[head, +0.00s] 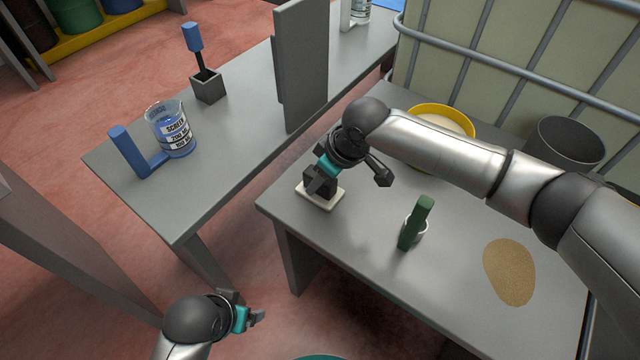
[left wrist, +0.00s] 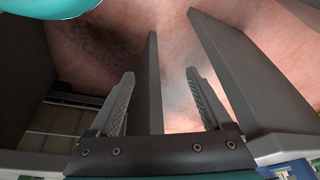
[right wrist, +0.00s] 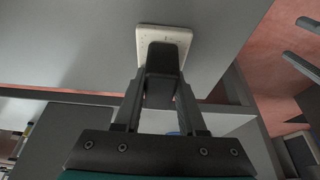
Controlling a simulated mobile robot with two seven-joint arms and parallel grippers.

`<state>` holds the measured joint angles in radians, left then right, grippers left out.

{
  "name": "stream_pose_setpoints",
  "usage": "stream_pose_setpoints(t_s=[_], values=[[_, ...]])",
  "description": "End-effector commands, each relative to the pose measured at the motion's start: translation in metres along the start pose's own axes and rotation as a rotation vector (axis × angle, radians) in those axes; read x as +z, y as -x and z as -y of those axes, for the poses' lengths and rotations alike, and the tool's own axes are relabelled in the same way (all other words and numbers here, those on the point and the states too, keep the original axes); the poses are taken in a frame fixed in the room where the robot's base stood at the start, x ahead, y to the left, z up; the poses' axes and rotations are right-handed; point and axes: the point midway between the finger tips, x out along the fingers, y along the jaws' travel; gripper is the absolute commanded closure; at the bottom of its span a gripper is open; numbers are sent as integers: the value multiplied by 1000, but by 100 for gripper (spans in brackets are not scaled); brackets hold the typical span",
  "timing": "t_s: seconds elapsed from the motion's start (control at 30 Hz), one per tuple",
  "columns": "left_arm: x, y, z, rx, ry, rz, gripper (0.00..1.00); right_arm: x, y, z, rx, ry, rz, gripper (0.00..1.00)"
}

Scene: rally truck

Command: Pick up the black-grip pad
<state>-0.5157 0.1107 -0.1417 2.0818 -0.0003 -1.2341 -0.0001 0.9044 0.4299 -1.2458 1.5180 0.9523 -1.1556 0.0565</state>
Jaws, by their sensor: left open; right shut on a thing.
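The black-grip pad (head: 329,202) is a pale, rounded rectangular plate with a black block grip. It is at the left front corner of the right-hand grey table, and I cannot tell if it touches the top. In the right wrist view its pale plate (right wrist: 178,33) lies beyond the black grip (right wrist: 162,60). My right gripper (head: 318,180) is shut on the black grip, with a finger on each side of it in the right wrist view (right wrist: 160,100). My left gripper (head: 258,315) is open and empty, low in front of the tables; its spread fingers show in the left wrist view (left wrist: 163,95).
On the right-hand table (head: 350,248) stand a green-handled item (head: 416,222), a tan disc (head: 509,271), a yellow bowl (head: 441,112) and a dark bucket (head: 566,143). The left table (head: 225,150) holds a beaker (head: 171,130), a blue-handled item (head: 128,152) and a grey upright panel (head: 303,65).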

Motion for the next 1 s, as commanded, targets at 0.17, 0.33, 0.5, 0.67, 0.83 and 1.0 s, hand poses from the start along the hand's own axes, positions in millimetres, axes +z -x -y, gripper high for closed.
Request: stream_pose_setpoints(t_s=[0.17,0.33,0.5,0.67,0.83,1.0], values=[[0,0,0,0,0,1,17,0,0,0,0,0,1,100],[0,0,0,1,0,1,17,0,0,0,0,0,1,100],[0,0,0,0,0,1,17,0,0,0,0,0,0,100],[0,0,0,0,0,0,17,0,2,0,0,0,0,100],[1,-1,0,0,0,2,17,-4,9,0,0,0,-1,100],[13,-19,0,0,-1,36,17,-11,26,-1,1,-1,-2,100]])
